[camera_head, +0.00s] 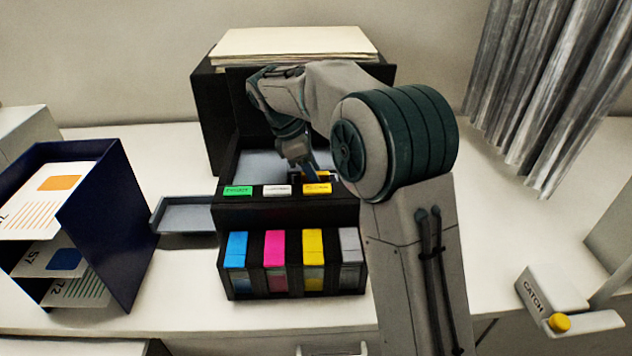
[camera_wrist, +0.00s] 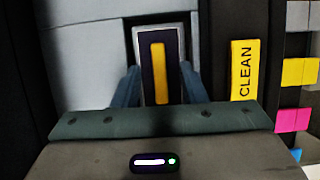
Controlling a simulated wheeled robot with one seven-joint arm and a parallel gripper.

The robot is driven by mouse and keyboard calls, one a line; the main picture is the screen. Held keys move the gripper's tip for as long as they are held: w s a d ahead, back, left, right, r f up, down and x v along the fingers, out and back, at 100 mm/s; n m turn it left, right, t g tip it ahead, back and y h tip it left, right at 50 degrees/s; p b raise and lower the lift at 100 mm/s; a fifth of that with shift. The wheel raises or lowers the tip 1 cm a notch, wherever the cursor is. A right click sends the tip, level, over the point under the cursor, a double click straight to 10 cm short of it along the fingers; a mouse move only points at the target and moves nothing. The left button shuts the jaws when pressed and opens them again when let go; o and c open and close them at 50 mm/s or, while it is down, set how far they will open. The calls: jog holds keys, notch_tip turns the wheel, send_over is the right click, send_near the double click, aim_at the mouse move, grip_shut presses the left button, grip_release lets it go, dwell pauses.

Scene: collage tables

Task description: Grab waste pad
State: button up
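The waste pad (camera_wrist: 147,72), a dark block with a yellow stripe down its middle and a pale grey rim, sits in a dark slot of the black machine. It shows in the wrist view. In the head view only a yellow part (camera_head: 322,174) shows beside my gripper (camera_head: 300,176). My gripper also shows in the wrist view (camera_wrist: 160,82), with its blue fingers parted, one on each side of the pad. I see no clear gap between fingers and pad, but contact is hard to judge. The lower end of the pad is hidden behind my gripper's body.
A yellow CLEAN label (camera_wrist: 243,70) is right of the slot. The black machine (camera_head: 290,214) has coloured cartridges in front and a grey side tray (camera_head: 184,214). A dark blue paper rack (camera_head: 118,215) stands left. A CATCH box (camera_head: 550,290) is at right.

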jog(key=shift+f, duration=0.1)
jog(key=shift+c, duration=0.4)
grip_shut()
